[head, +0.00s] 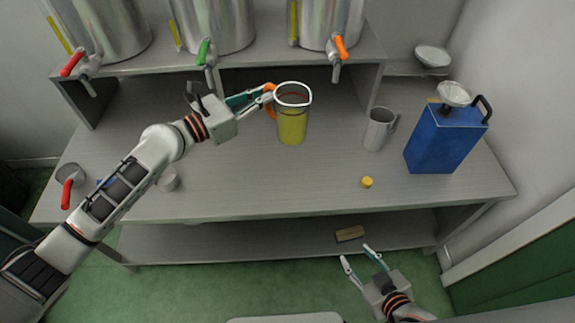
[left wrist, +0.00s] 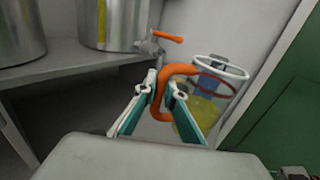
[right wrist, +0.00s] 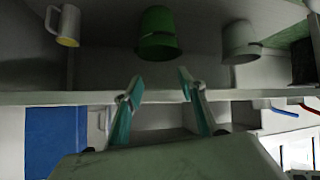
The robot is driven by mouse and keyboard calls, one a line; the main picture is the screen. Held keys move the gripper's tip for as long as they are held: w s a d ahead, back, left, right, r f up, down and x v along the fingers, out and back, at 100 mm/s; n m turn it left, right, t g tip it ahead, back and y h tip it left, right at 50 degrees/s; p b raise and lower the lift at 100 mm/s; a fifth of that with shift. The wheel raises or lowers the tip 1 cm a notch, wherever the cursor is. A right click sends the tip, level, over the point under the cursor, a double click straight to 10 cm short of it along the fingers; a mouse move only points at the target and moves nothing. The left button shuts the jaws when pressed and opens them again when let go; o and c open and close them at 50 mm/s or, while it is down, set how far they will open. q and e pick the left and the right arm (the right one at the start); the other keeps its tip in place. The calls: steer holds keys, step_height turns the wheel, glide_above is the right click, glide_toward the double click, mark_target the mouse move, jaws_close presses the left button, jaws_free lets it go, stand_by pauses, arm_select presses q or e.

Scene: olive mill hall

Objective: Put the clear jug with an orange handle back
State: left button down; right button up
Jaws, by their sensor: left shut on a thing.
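The clear jug (head: 292,125) with an orange handle holds yellow-green liquid and is upright over the middle of the grey bench. I cannot tell whether its base touches the bench. My left gripper (head: 268,96) is shut on its orange handle, at the jug's left side. In the left wrist view the handle (left wrist: 165,88) sits between the fingers (left wrist: 160,98), with the jug (left wrist: 203,115) beyond and to the right. My right gripper (head: 358,257) is open and empty, low in front of the bench; its spread fingers also show in the right wrist view (right wrist: 160,92).
Steel tanks with red, green and orange taps (head: 340,47) stand on the raised shelf behind. A grey mug (head: 378,132), a blue can (head: 440,142) and a yellow cap (head: 367,182) are to the jug's right. A small white cup (head: 168,181) is left. The bench (head: 265,185) in front is clear.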

arm_select(q)
step_height(320, 180, down, 20)
steer(key=b, duration=0.8)
steer(key=shift+r+b, duration=0.1)
steer(key=shift+b, duration=0.2)
steer(key=shift+r, duration=0.2)
steer(key=shift+f, duration=0.25)
steer(key=c, duration=2.2)
jaws_free()
steer(key=shift+o, duration=0.3)
arm_select(e)
steer(key=f, duration=0.2)
steer(key=w+a+f, duration=0.1)
arm_select(q)
steer(key=shift+r, duration=0.1)
arm_select(e)
steer(key=shift+r, duration=0.1)
